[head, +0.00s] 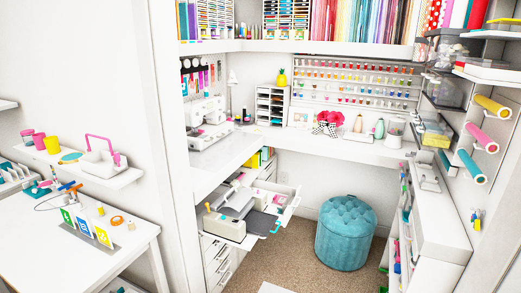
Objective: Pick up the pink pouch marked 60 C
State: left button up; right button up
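I cannot make out a pink pouch marked 60 C in the head view. On the white table (30,262) at the left, a small grey stand (88,236) holds a green card or packet (67,216), a blue one (83,227) and a yellow one (102,237). Their markings are too small to read. Neither of my grippers shows in the view.
A white shelf (120,178) with pink and yellow cups and a pink-handled caddy (98,158) hangs above the left table. A teal pouf (346,232) stands on the carpet (290,262). An opened pull-out shelf (226,230) juts over the floor.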

aim_at(278, 200)
jog(key=i+l+z, duration=0.2)
jog(key=i, duration=0.85)
jog(key=i+l+z, duration=0.2)
jog(key=i, duration=0.9)
jog(key=i+l+u, duration=0.5)
jog(key=i, duration=0.2)
jog(key=i+l+u, duration=0.45)
jog(key=i+l, duration=0.15)
